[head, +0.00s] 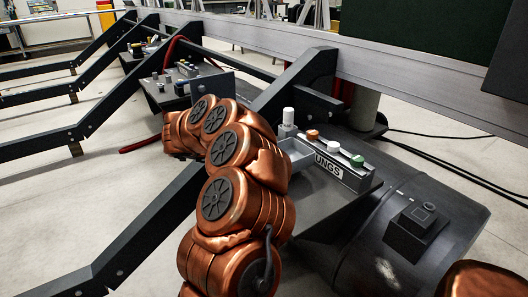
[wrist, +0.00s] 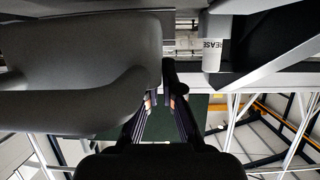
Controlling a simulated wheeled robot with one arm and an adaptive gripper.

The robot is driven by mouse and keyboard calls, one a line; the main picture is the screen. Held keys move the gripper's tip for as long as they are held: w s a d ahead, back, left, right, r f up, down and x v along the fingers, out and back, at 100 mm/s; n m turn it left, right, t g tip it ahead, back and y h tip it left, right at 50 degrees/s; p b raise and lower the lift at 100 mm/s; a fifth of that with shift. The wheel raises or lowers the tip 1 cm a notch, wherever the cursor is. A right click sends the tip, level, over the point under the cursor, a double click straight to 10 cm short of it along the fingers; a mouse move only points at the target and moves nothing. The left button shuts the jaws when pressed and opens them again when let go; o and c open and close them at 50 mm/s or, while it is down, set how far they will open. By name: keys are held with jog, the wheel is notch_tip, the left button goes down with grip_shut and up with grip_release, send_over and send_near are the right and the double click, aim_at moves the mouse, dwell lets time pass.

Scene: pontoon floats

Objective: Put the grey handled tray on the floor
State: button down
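In the head view, a small light grey open tray (head: 296,155) sits on the dark machine shelf, beside the sign ending in "UNGS". My copper arm partly covers it, and I cannot make out a handle. My gripper is hidden behind my arm in the head view. In the wrist view, the dark striped fingers of my gripper (wrist: 161,101) lean in towards each other, with a narrow gap between the tips. A dark bar (wrist: 169,75) meets the tips, and a large grey rounded body (wrist: 75,70) fills the left. I cannot tell whether the fingers grip anything.
A panel with orange, white and green buttons (head: 335,150) stands right of the tray. A dark rounded machine housing (head: 400,225) is at lower right. Dark slanted beams (head: 130,235) cross the left. Pale floor (head: 50,185) shows between them. Black cables (head: 450,165) lie at right.

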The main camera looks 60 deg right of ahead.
jog(key=d, duration=0.3)
jog(key=w+d, duration=0.1)
jog(key=shift+w+d+f, duration=0.1)
jog(key=shift+d+f, duration=0.15)
jog(key=shift+d, duration=0.05)
jog(key=shift+f+b, duration=0.75)
jog(key=shift+f, duration=1)
jog(key=c, duration=1.3)
grip_release()
jog(key=shift+f, duration=0.15)
jog(key=shift+w+a+r, duration=0.15)
jog(key=shift+a+r, duration=0.05)
jog(key=shift+r, duration=0.05)
jog(key=p+v, duration=0.2)
jog(key=v, duration=0.9)
jog(key=shift+a+r, duration=0.1)
jog(key=shift+a, duration=0.1)
jog(key=shift+w, duration=0.15)
